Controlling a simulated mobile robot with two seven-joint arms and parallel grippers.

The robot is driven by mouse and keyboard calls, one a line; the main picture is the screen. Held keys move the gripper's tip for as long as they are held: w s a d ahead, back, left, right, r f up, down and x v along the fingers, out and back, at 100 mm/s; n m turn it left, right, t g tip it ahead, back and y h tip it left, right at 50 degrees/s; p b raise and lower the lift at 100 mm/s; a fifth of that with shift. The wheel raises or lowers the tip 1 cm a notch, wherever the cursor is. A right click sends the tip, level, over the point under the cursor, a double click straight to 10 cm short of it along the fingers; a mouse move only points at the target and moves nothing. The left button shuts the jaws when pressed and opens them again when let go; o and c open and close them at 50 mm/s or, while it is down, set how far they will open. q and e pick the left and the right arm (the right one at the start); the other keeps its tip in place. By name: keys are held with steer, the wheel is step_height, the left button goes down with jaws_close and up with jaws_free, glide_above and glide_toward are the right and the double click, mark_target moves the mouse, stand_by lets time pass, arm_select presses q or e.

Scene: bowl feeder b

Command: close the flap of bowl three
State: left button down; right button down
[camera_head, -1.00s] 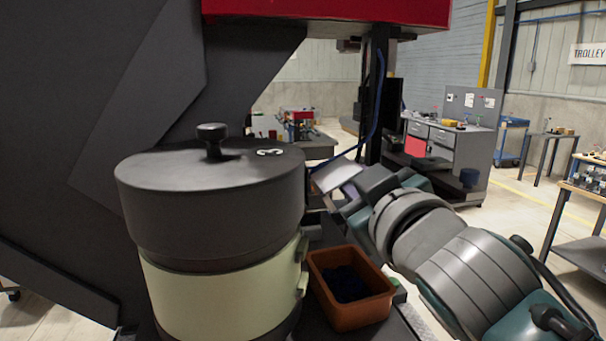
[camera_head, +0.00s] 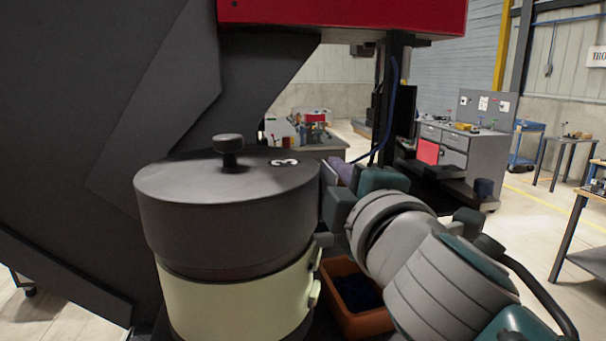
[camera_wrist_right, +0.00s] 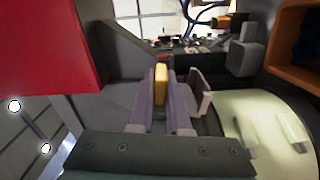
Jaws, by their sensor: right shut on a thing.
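Bowl three is the cream drum (camera_head: 235,308) at the lower left of the head view. Its dark lid (camera_head: 185,178), with a knob and a white 3, sits on top. My right gripper (camera_head: 343,172) is just right of the lid, its fingers partly hidden behind my wrist. In the right wrist view, my right gripper (camera_wrist_right: 161,80) is shut on a yellow piece (camera_wrist_right: 161,72) between its purple-grey fingers. A pale upright plate (camera_wrist_right: 200,92), possibly the flap, stands beside the right finger, near the cream drum (camera_wrist_right: 262,125). I cannot tell whether the yellow piece belongs to it. My left gripper is not visible.
An orange-brown bin (camera_head: 345,312) with dark contents stands close right of the drum, below my right arm. A red machine body (camera_head: 345,15) hangs overhead and a large dark panel (camera_head: 80,130) fills the left. A grey workbench (camera_head: 455,150) stands farther back.

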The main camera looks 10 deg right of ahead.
steer(key=shift+a+n, duration=0.35)
steer(key=shift+n, duration=0.55)
steer(key=c, duration=0.9)
jaws_free()
steer(key=s+b, duration=0.1)
steer(key=s, duration=0.9)
steer(key=shift+d, duration=0.15)
